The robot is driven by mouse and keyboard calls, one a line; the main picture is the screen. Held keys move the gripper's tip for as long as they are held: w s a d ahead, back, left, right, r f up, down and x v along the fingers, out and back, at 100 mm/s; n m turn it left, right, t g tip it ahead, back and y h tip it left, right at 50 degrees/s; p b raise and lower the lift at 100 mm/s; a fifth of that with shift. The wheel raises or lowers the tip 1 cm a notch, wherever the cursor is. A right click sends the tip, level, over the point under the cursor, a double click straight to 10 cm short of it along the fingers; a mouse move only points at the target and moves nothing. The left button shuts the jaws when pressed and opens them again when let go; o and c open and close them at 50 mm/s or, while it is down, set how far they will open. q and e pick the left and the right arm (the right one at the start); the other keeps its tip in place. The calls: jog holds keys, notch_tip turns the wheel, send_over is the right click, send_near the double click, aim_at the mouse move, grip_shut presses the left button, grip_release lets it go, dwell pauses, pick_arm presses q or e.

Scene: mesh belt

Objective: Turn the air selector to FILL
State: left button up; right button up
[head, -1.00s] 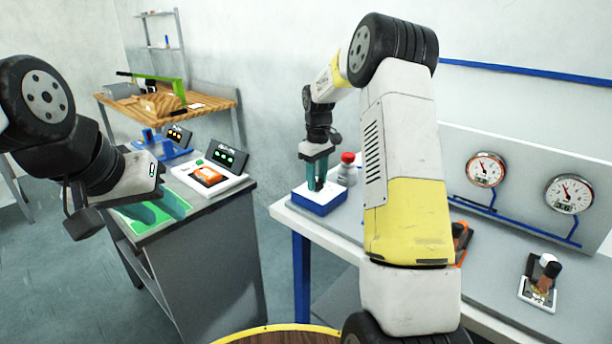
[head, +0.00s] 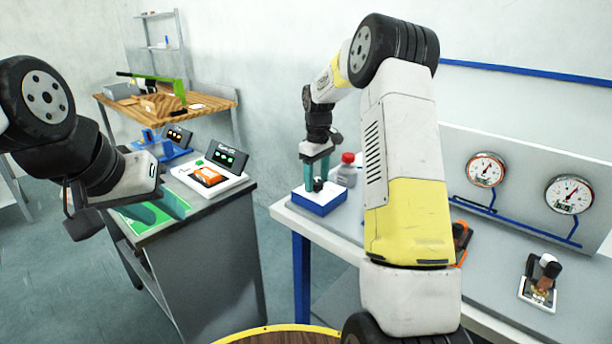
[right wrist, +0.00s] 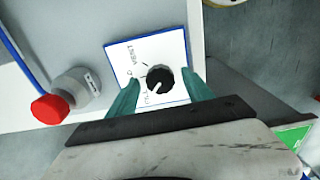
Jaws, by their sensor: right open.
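The air selector is a blue box with a white top (head: 318,198) at the bench's left end, with a black knob (head: 318,184) on it. In the right wrist view the knob (right wrist: 159,80) has a white pointer line angled toward the lower left, near lettering that looks like FILL. Lettering like VENT is on the upper left of the plate (right wrist: 125,55). My right gripper (head: 316,172) is open, its teal fingers on either side of the knob and apart from it. My left gripper (head: 160,208) is open and empty over the green area of the grey cabinet.
A red-capped grey fitting (head: 346,168) stands beside the selector; its red cap (right wrist: 50,108) is at left in the wrist view. Two gauges (head: 486,170) (head: 569,194) are on the back panel, needles toward upper right. A small device (head: 540,283) lies at the bench's right.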

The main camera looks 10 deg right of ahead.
aim_at(317, 182)
jog(key=shift+r, duration=0.1)
notch_tip(317, 182, up, 8)
jog(key=shift+f, duration=0.2)
dwell(0.3)
